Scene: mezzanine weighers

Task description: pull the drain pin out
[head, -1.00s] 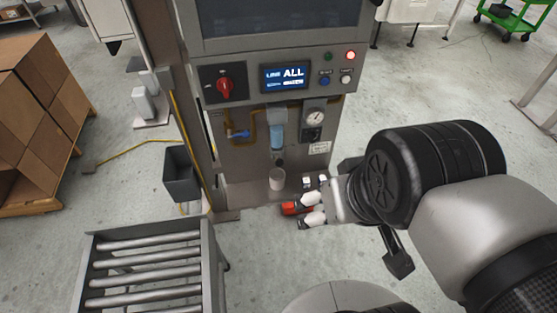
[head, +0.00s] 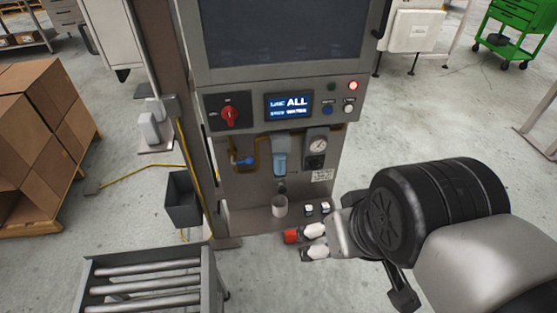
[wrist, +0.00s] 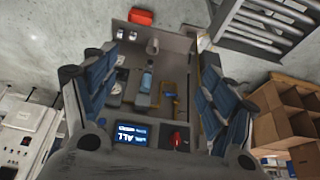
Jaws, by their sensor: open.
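The clear blue filter bowl (head: 280,163) hangs on the lower panel of the grey machine, with a small dark drain fitting (head: 281,188) under it. The drain pin itself is too small to make out. A pale cup (head: 279,206) stands on the ledge below. In the wrist view, the bowl (wrist: 147,82) lies between my spread fingers, farther off, and the cup (wrist: 152,46) is above it in the picture. My gripper (head: 315,230) is open and empty, in front of the machine and right of the cup in the head view. It touches nothing that I can see.
A red box (wrist: 141,16) lies on the floor by the machine's base. A roller conveyor (head: 148,280) is at the front left. A dark bin (head: 184,200) hangs by the post. The panel has a red rotary switch (head: 230,115), a blue-handled valve (head: 243,161) and a gauge (head: 317,147).

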